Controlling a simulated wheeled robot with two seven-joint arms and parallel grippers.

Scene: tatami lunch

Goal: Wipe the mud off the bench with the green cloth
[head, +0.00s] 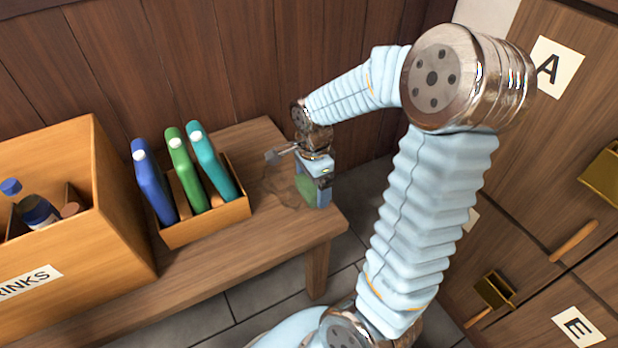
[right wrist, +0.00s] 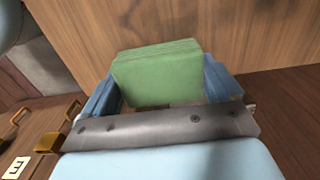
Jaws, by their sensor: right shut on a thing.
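My right gripper (head: 313,184) is over the right end of the wooden bench (head: 215,257). It is shut on the green cloth (head: 305,187), a folded block that is partly hidden by the gripper in the head view. In the right wrist view the green cloth (right wrist: 158,75) sits between the two blue fingers, close to the bench wood. A faint dark mud smear (head: 283,188) shows on the bench just left of the gripper. Whether the cloth touches the bench is hard to tell. My left gripper is not in view.
A small wooden holder (head: 205,223) with blue, green and teal flat items stands on the bench left of the smear. A large box labelled DRINKS (head: 125,225) with a bottle (head: 38,212) is further left. Cabinets (head: 540,190) with handles stand at the right.

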